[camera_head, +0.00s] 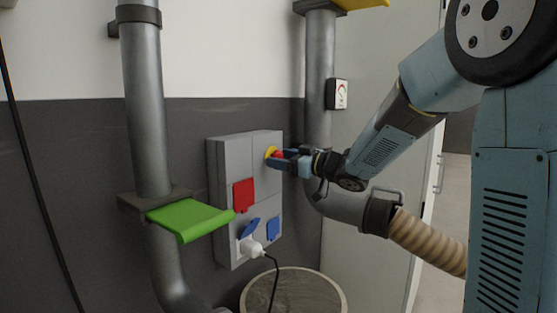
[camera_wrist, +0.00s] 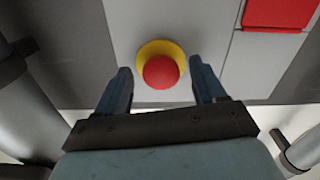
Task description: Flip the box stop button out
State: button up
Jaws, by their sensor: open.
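The grey box (camera_head: 262,190) is mounted on the wall, and its face also shows in the wrist view (camera_wrist: 207,30). The stop button is a red knob (camera_wrist: 161,72) on a yellow round base (camera_wrist: 160,48), on the upper part of the box. In the head view the button (camera_head: 270,152) is partly hidden by my gripper (camera_head: 279,158). In the wrist view my gripper (camera_wrist: 161,88) is open, with one finger on each side of the red knob. Gaps show between the fingers and the knob; I see no contact.
A red cover (camera_head: 244,194), blue socket covers (camera_head: 273,229) and a white plug (camera_head: 250,247) with a black cable are lower on the box. Grey pipes stand on both sides. A green lever (camera_head: 190,220) sticks out at left. A round container (camera_head: 293,292) stands below.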

jog(key=shift+w+a, duration=0.2)
jog(key=shift+c, duration=0.3)
grip_shut()
dwell(0.3)
